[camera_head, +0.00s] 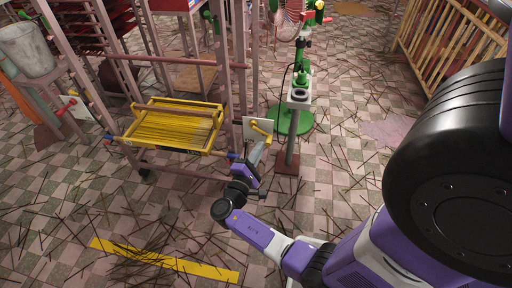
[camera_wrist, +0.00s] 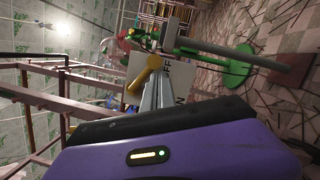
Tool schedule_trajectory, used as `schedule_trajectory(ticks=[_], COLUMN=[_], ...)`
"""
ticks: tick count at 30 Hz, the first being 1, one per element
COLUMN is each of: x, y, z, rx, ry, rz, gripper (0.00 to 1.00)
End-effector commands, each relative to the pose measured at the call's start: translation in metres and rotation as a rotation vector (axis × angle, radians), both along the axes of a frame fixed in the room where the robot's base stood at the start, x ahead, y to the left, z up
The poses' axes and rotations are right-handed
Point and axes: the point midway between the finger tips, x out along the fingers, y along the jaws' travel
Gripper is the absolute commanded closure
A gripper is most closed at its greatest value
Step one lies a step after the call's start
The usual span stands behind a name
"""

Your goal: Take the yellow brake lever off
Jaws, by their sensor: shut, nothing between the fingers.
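The yellow brake lever (camera_head: 261,127) is mounted on a white plate (camera_head: 249,127) on the metal rack's right post. In the wrist view the lever (camera_wrist: 146,74) lies slanted across the plate (camera_wrist: 172,62), which carries partly hidden black lettering. My gripper (camera_head: 264,146) is just below and in front of the lever. In the wrist view my gripper's grey fingers (camera_wrist: 157,90) are closed together and point at the lever, their tips overlapping its right side. I cannot tell whether they touch it.
A yellow tray (camera_head: 172,126) of sticks sits on the rack left of the plate. A green machine on a post (camera_head: 293,130) stands close on the right, with a green round base behind. Loose sticks litter the tiled floor. A yellow stripe (camera_head: 165,260) marks the front floor.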

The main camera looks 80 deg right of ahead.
Motion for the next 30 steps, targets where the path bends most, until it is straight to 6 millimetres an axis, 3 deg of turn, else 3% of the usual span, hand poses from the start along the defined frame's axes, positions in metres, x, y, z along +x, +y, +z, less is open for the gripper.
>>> schedule_trajectory(ticks=[23,30], x=[-0.004,0.006], y=[-0.001,-0.003], z=[0.002,-0.012], rx=[-0.006,-0.006], ry=[0.067,0.067], rz=[-0.002,0.000], gripper=[1.00,1.00])
